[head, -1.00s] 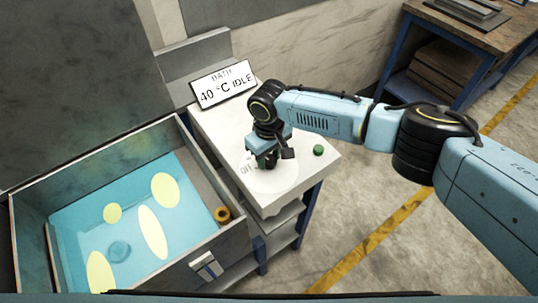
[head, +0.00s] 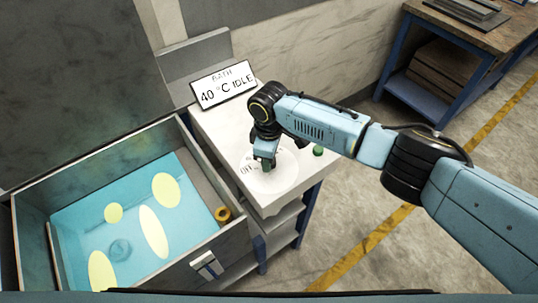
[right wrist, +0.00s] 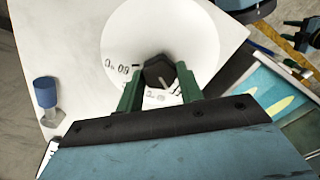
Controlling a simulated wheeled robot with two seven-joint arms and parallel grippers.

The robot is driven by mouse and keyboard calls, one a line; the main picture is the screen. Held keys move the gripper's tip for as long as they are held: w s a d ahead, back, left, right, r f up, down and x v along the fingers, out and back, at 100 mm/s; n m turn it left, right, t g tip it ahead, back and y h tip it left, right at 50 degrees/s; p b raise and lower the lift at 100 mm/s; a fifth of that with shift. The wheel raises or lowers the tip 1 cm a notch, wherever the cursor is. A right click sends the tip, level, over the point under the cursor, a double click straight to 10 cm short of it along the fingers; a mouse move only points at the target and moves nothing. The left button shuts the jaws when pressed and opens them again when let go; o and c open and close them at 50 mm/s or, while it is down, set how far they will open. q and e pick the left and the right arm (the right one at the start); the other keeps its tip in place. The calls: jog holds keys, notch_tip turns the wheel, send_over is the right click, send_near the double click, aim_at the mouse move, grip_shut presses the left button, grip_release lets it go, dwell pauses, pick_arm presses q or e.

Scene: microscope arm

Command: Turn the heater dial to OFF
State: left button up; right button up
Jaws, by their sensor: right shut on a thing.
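The heater dial is a black knob (right wrist: 157,72) on a white round scale plate (head: 283,181). The right wrist view shows the plate (right wrist: 180,25) with printed marks, one reading 60 °C, and a pale line on the knob's face. My right gripper (right wrist: 158,88) is shut on the knob, one green finger on each side. In the head view the gripper (head: 265,163) is over the plate and hides the knob. An OFF label (head: 247,169) shows on the plate to the gripper's left.
A display (head: 222,84) reads BATH 40 °C IDLE behind the dial. An open bath (head: 232,245) with blue liquid and yellow discs lies left. A workbench (head: 460,25) stands back right.

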jog(key=shift+n, duration=0.5)
jog(key=o, duration=1)
jog(key=shift+r, duration=0.1)
notch_tip(320, 180, up, 13)
jog(key=shift+r, duration=0.15)
dwell(0.3)
